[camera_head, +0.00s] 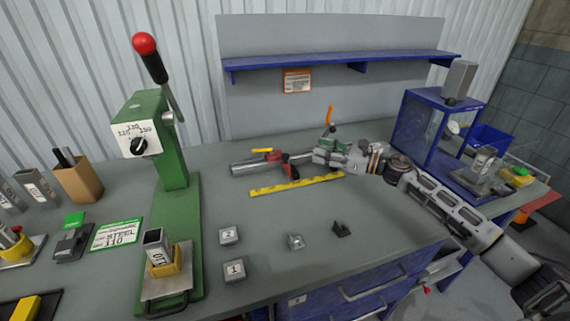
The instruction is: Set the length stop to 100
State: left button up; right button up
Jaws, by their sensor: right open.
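A yellow scale strip (297,184) lies along the table; its figures are too small to read. Just behind it lies a grey cylinder with a rod (248,166), bearing a small yellow tab and a red clamp-like part (289,169) that may be the length stop. An upright orange lever (330,114) stands behind my gripper. My right gripper (318,156) reaches in from the right, low over the far end of the rod, right of the red part. It is open; its fingertips partly hide that end, and contact cannot be told. My left gripper is not in view.
A green press (172,165) with a red-knobbed lever stands at left. Numbered blocks (230,236) and small metal pieces (296,241) lie in front on the grey table (270,215). A blue shelf (345,61) and blue frame (412,128) stand behind and right.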

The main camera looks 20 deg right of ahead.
pick_arm(q)
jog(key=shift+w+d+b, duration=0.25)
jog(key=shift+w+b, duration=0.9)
jog(key=shift+b, duration=0.25)
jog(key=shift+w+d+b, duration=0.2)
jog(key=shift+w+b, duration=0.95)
jog(key=shift+b, duration=0.2)
pick_arm(e)
jog(key=shift+f, duration=3.05)
jog(key=shift+w+a, duration=0.1)
